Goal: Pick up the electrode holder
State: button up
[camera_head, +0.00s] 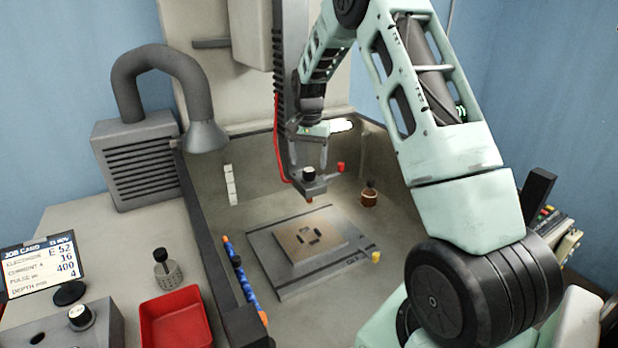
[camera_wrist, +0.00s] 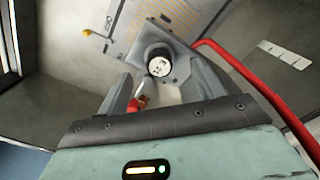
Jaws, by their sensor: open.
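A black cylinder with a pale top (camera_head: 309,173), which may be the electrode holder, sits in the grey bracket (camera_head: 313,187) at the foot of the machine's column. In the wrist view its round end (camera_wrist: 158,65) faces the camera. My gripper (camera_head: 310,164) is open above it, its fingers pointing down on either side. Whether they touch it I cannot tell. In the wrist view my gripper (camera_wrist: 160,78) shows grey fingers beside the cylinder. A similar black-topped grey piece (camera_head: 167,268) stands on the left bench; I cannot tell which one is the holder.
A red hose (camera_head: 279,145) runs down the column beside my gripper. A red knob (camera_head: 340,167) sticks out of the bracket's right side. Below is a work plate (camera_head: 285,268) with a brown block (camera_head: 310,237). An amber bottle (camera_head: 369,195) and a red tray (camera_head: 174,322) stand nearby.

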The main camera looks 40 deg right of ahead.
aim_at(309, 169)
jog(key=shift+d+f+p, duration=0.1)
jog(key=shift+f+p, duration=1.05)
jog(key=shift+f, duration=1.05)
jog(key=c, duration=1.2)
jog(key=shift+c, duration=0.2)
jog(key=shift+r, duration=0.15)
